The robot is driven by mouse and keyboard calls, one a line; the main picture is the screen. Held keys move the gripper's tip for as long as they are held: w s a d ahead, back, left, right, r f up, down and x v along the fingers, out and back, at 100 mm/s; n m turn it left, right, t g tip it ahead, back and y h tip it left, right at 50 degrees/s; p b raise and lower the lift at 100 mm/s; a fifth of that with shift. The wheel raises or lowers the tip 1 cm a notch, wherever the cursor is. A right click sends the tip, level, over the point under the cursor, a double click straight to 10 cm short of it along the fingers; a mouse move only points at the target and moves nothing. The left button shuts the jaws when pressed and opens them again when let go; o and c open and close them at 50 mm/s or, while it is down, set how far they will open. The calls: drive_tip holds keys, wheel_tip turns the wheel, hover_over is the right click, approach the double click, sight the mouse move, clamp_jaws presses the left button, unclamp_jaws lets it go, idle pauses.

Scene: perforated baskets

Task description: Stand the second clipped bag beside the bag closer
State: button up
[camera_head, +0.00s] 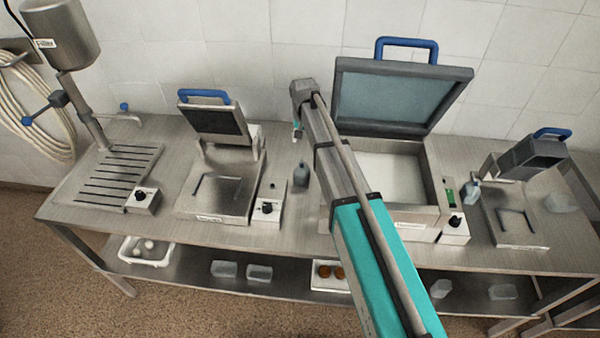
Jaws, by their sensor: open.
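My arm reaches up from the bottom right, and my gripper (297,131) points down at its far end, above the bench. It is open; its fingers are small and partly hidden. A small dark bag-like item (301,175) stands on the bench below it, apart from it. A pale blue bag-like item (471,191) stands beside the right-hand machine (522,222), which has a dark head and blue handle and may be the bag closer. A translucent bag-like item (560,203) is right of that machine. I cannot tell which is the second clipped bag; clips are too small to see.
On the steel bench stand a filler (62,35), a flat press (213,200) with its lid raised, and a large open-lidded chamber machine (395,185). The lower shelf holds a white perforated basket (147,262), a tray of brown items (331,288) and several clear packs (259,273).

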sight(301, 162)
drive_tip(key=shift+f, duration=0.1)
idle(0.3)
wheel_tip(301, 162, down, 8)
drive_tip(key=b, duration=0.8)
drive_tip(key=shift+a+f+b, duration=0.1)
drive_tip(key=shift+f+b, duration=0.1)
drive_tip(key=shift+b, duration=0.15)
drive_tip(key=f+b, duration=0.3)
drive_tip(key=shift+w+a+f, duration=0.2)
drive_tip(key=shift+f+b, duration=0.9)
drive_tip(key=shift+b, duration=0.2)
drive_tip(key=shift+d, duration=0.1)
drive_tip(key=shift+c, duration=0.3)
clamp_jaws()
